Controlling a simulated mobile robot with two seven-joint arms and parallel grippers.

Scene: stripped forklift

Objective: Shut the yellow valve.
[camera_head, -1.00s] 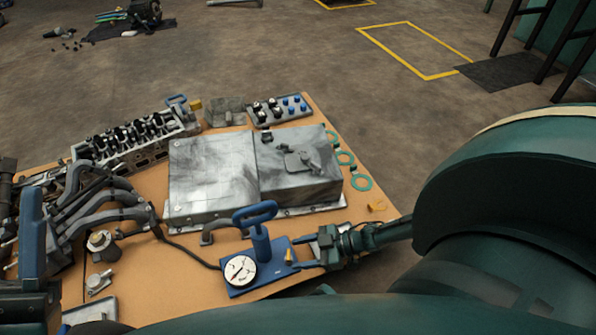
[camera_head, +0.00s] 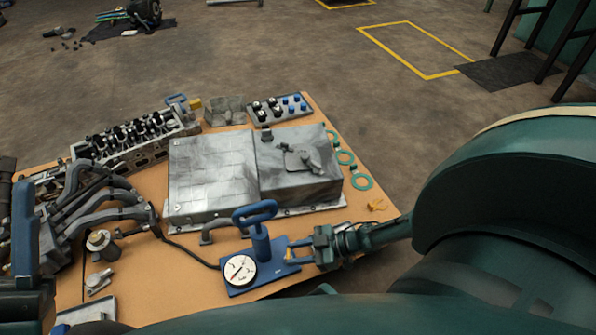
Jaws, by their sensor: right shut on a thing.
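The blue hand pump (camera_head: 261,245) stands upright on its blue base plate near the front edge of the table, with a round white gauge (camera_head: 240,270) on its left. The yellow valve (camera_head: 289,254) is a small part on the right side of this base, mostly hidden by my fingers. My right gripper (camera_head: 293,252) reaches in from the right, low over the plate. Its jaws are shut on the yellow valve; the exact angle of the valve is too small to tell. My left gripper cannot be made out.
A large grey metal box (camera_head: 213,178) lies behind the pump. An engine head (camera_head: 133,143) and curved grey pipes (camera_head: 90,205) fill the left. A black hose runs to the gauge.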

